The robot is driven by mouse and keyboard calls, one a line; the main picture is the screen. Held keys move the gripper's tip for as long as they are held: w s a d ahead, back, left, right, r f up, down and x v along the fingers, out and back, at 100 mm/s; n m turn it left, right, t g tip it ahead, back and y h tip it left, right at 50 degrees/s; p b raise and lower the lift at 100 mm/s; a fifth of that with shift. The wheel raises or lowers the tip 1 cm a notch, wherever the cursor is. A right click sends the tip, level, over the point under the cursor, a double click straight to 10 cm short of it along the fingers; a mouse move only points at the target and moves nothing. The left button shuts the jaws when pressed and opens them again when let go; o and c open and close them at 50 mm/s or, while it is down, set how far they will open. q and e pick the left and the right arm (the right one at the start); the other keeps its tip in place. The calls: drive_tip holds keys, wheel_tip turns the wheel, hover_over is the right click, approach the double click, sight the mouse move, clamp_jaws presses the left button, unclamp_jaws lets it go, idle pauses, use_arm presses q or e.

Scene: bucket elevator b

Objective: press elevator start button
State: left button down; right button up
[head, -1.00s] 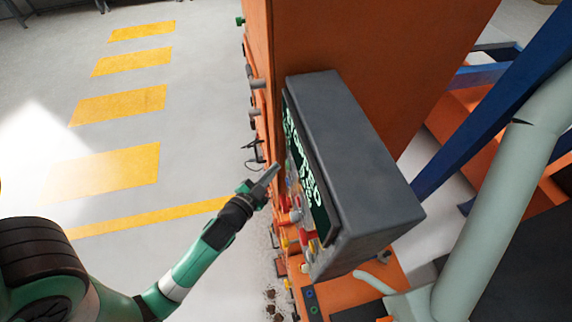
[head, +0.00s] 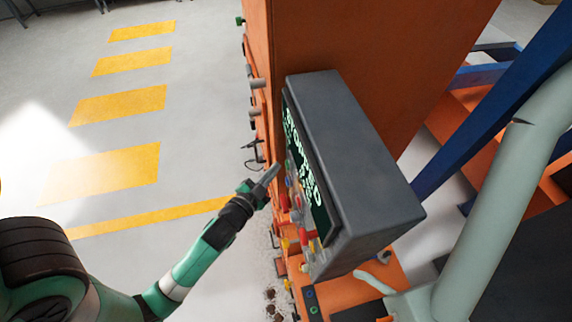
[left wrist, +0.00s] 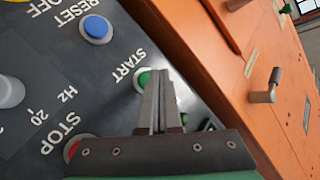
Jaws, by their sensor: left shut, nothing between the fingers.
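The green START button (left wrist: 142,79) is on the dark control panel in the left wrist view, partly hidden by my fingers. My left gripper (left wrist: 158,76) is shut and empty, with its fingertips over the right side of this button. I cannot tell whether they touch it. In the head view my left gripper (head: 272,173) points up and right at the face of the control box (head: 350,165), which is seen almost edge-on. The START button cannot be made out clearly there. My right gripper is not in view.
The blue RESET button (left wrist: 95,28) is above START, and the red STOP button (left wrist: 70,148) is partly hidden below. An orange cabinet (head: 350,40) stands behind the box. The floor with yellow stripes (head: 120,105) is clear on the left.

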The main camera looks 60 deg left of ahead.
use_arm(q)
drive_tip(key=shift+w, duration=0.35)
drive_tip(key=shift+w+d+b, duration=0.15)
drive_tip(key=shift+w+b, duration=0.2)
drive_tip(key=shift+b, duration=0.1)
idle(0.5)
drive_tip(key=shift+s+a+p, duration=0.2)
drive_tip(key=shift+s+p, duration=0.5)
drive_tip(key=shift+s, duration=0.1)
drive_tip(key=s+b, duration=0.2)
drive_tip(key=s+a+b, duration=0.1)
drive_tip(key=s+b, duration=0.1)
drive_tip(key=shift+s, duration=0.4)
idle(0.6)
